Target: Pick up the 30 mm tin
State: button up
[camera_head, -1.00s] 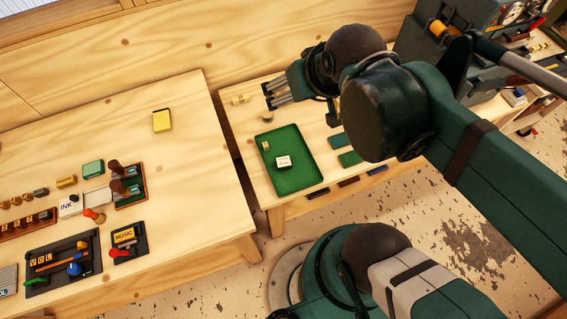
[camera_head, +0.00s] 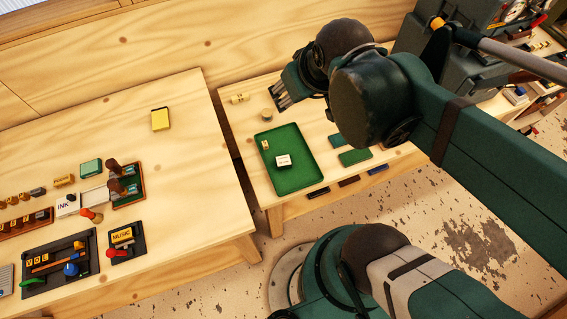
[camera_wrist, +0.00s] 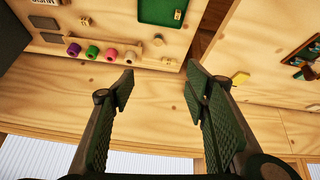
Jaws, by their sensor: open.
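A small round tin-like piece (camera_head: 267,114) stands on the right-hand table, just behind the green tray, in the head view. It is likely the tin; I cannot read its size. In the wrist view the same piece (camera_wrist: 158,40) sits beyond my fingertips, roughly in line with the gap between them. My gripper (camera_wrist: 162,83) is open and empty, its two dark textured fingers wide apart above the table. It touches nothing.
The green tray (camera_head: 298,175) holds a white block and a brass piece. Bare wood surrounds the tin.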

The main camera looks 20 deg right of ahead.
jog(key=w+f+n+g+b, duration=0.35)
jog(key=f+n+b, duration=0.3)
jog(key=f, duration=0.95)
jog(key=n+g+b, duration=0.3)
jog(key=n+b, duration=0.2)
jog(key=n, duration=0.3)
send_over(283, 160)
jog(key=shift+m, duration=0.25)
jog(key=f, duration=1.6)
jog(key=shift+w, duration=0.2)
jog(key=shift+s+f, duration=0.1)
jog(key=shift+f, duration=0.35)
jog(key=shift+f+b, duration=0.6)
jog(key=shift+f, duration=0.7)
jog(key=shift+s+f+b, duration=0.15)
jog(key=shift+f+b, duration=0.4)
jog(key=shift+f, duration=0.75)
jog(key=shift+s+f+b, duration=0.1)
jog(key=shift+f+b, duration=0.45)
jog(key=shift+f, duration=0.75)
